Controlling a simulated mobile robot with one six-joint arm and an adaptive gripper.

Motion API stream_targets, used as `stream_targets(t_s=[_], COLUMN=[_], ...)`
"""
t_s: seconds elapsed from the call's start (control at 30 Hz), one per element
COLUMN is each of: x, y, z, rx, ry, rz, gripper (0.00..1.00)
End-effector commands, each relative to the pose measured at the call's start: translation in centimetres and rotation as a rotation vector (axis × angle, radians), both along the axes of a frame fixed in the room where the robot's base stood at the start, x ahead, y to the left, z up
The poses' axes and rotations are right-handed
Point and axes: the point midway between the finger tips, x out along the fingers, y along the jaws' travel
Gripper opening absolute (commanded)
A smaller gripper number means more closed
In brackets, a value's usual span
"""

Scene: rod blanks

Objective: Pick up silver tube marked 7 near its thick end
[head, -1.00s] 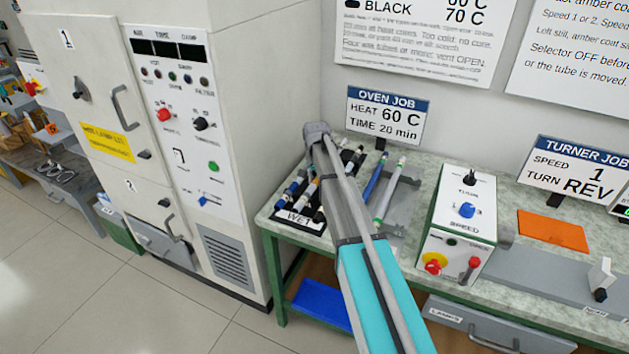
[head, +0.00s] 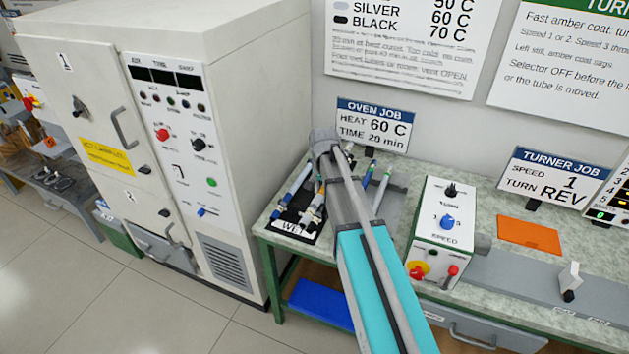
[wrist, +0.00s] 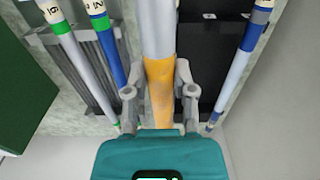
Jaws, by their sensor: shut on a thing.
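My gripper (wrist: 158,92) is shut on a tube in the wrist view. The held tube (wrist: 157,30) is silver-grey with a yellow-orange section (wrist: 160,80) between my fingers. No number shows on it, so I cannot tell whether it is marked 7, nor which end is thicker. In the head view my arm hides my fingers and most of the held tube. The black WET tray (head: 293,228) with several tubes lies partly behind my arm; it also shows in the wrist view (wrist: 205,60).
A grey rack (wrist: 85,75) beside the tray holds a blue tube (wrist: 108,45) and a silver tube with a green band (wrist: 75,50). A blue-and-white tube (wrist: 238,65) lies on the tray's other side. The oven (head: 230,130) stands left, the turner box (head: 443,215) right.

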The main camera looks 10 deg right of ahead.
Motion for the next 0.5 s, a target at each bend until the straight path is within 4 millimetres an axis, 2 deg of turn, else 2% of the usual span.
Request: stream_targets(t_s=[0.03,0.2,0.5], x=[-1.0,-2.3,-2.8], y=[-0.2,-0.5,-0.7], z=[0.6,1.1,1.3], rx=[0.000,0.000,0.000], ry=[0.000,0.000,0.000], rz=[-0.001,-0.001,0.000], gripper=[0.00,0.00,0.00])
